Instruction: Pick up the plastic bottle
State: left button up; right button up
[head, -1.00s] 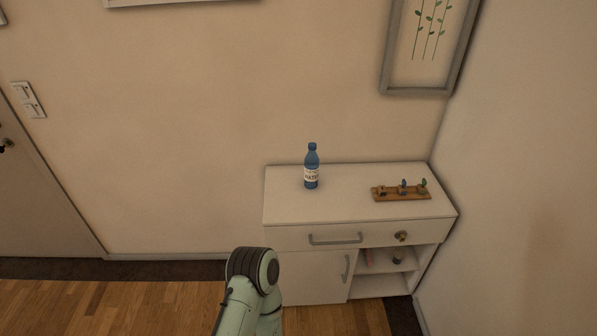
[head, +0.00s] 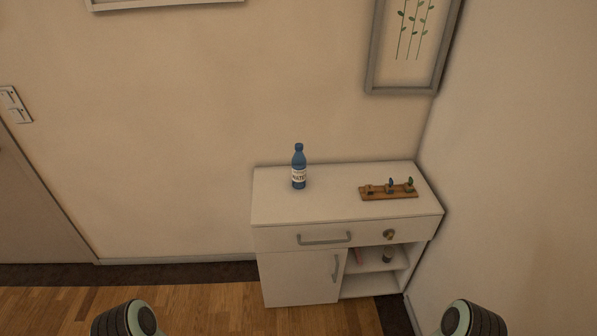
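The plastic bottle (head: 299,168) is blue with a white label. It stands upright on the white cabinet top (head: 330,207), towards its back left. Parts of my two arms show at the bottom edge of the head view, one left of centre and one at the right. Both are well short of the cabinet and apart from the bottle. Neither gripper's fingers are in the picture.
A wooden board with small plant-like pieces (head: 388,192) lies on the cabinet top, right of the bottle. The cabinet has a drawer (head: 345,237), a door (head: 300,278) and open shelves holding small items. Walls stand behind and right. Wooden floor (head: 210,305) is clear in front.

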aim_at(298, 162)
jog(key=i+u, duration=0.5)
jog(key=u, duration=0.2)
jog(key=i+u, duration=0.2)
jog(key=u, duration=0.15)
jog(key=l, duration=0.05)
